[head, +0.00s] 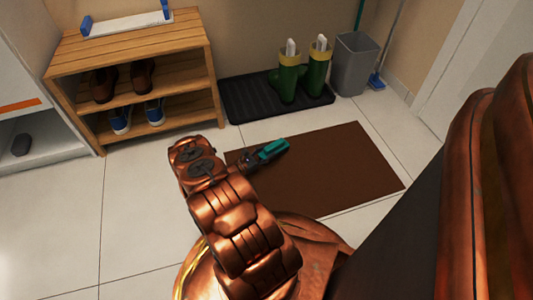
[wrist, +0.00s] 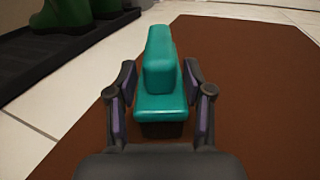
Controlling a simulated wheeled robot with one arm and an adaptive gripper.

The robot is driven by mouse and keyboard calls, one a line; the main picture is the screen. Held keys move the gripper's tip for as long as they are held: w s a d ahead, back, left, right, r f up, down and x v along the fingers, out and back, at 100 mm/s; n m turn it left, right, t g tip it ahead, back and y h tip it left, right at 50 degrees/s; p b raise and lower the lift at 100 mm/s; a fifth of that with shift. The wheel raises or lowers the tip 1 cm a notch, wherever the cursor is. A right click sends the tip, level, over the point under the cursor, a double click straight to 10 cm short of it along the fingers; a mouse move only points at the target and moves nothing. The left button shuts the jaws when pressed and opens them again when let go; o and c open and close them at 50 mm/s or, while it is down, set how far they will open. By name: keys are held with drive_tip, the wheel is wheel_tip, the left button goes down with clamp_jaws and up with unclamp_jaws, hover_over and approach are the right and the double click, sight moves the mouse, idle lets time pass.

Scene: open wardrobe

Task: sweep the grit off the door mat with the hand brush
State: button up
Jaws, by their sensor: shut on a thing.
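The brown door mat (head: 335,178) lies flat on the tiled floor; it also fills much of the wrist view (wrist: 255,90). The teal hand brush (head: 273,149) is over the mat's upper left part. My gripper (head: 252,161) is shut on the brush. In the wrist view the brush (wrist: 160,70) sits between both fingers of my gripper (wrist: 160,107), pointing away. Its bristles are mostly hidden, and I cannot tell whether they touch the mat. No grit can be made out on the mat.
A black boot tray (head: 245,101) with green boots (head: 317,72) lies behind the mat. A grey bin (head: 354,65) and a blue-headed broom (head: 376,81) stand at its right. A wooden shoe rack (head: 135,45) is at the left. Floor left of the mat is clear.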

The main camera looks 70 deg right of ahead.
sight(266, 149)
drive_tip(key=shift+r+p, duration=1.7)
drive_tip(key=shift+r, duration=0.85)
drive_tip(key=shift+r+p, duration=1.15)
drive_tip(key=shift+r, duration=0.35)
